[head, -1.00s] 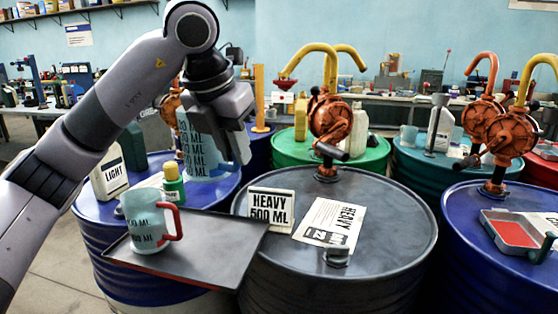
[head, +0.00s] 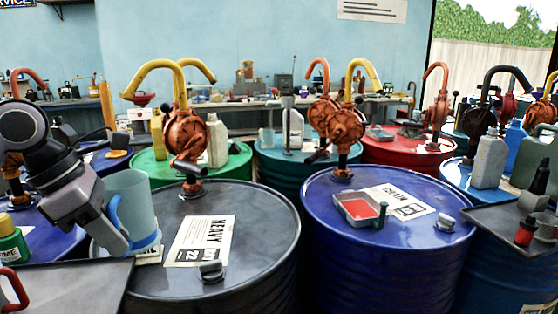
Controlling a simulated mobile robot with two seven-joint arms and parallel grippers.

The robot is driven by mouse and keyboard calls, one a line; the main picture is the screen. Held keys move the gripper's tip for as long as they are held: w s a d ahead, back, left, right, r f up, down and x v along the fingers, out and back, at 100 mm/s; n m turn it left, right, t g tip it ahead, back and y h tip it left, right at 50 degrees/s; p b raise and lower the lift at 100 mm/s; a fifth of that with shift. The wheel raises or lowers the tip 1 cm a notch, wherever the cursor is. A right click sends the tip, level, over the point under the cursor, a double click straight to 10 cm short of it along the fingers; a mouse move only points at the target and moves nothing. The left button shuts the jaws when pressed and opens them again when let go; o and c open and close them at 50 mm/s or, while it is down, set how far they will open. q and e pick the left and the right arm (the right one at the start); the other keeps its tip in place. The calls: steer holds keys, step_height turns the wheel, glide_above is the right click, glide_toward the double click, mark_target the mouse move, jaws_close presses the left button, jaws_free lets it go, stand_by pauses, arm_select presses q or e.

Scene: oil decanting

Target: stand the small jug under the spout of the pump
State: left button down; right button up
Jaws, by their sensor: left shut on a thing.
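My left gripper (head: 122,232) is shut on a pale blue translucent jug with a blue handle (head: 128,190). The jug looks about upright over the left part of the grey drum top (head: 255,215); I cannot tell whether its base touches. An orange pump (head: 186,138) with a yellow curved spout (head: 155,66) stands at the back of this drum. The spout's mouth (head: 128,95) is above the jug in the picture, but the depth between them is unclear. A second jug's red handle (head: 14,288) shows at the lower left edge. My right gripper is not in view.
A dark tray (head: 75,285) lies at lower left, near a green bottle (head: 10,243). A paper sheet (head: 200,241) and a cap (head: 211,271) lie on the grey drum; a card (head: 150,257) is mostly hidden by the jug. A blue drum (head: 385,240) stands to the right.

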arm_select(q)
steer(key=s+d+f+m+g+y+p, duration=0.1)
steer(key=s+d+f+m+g+y, duration=0.1)
steer(key=f+m, duration=0.5)
steer(key=s+d+f+m+g+y+p, duration=0.1)
steer(key=f+m, duration=0.6)
steer(key=m, duration=0.9)
steer(key=shift+s+d+f+g+y+p, duration=0.35)
steer(key=shift+s+g+y, duration=0.25)
steer(key=shift+s+g, duration=0.9)
steer(key=shift+w+r, duration=0.15)
steer(key=shift+w, duration=0.25)
steer(key=shift+s+g, duration=0.1)
steer(key=shift+g, duration=0.2)
steer(key=shift+a, duration=0.15)
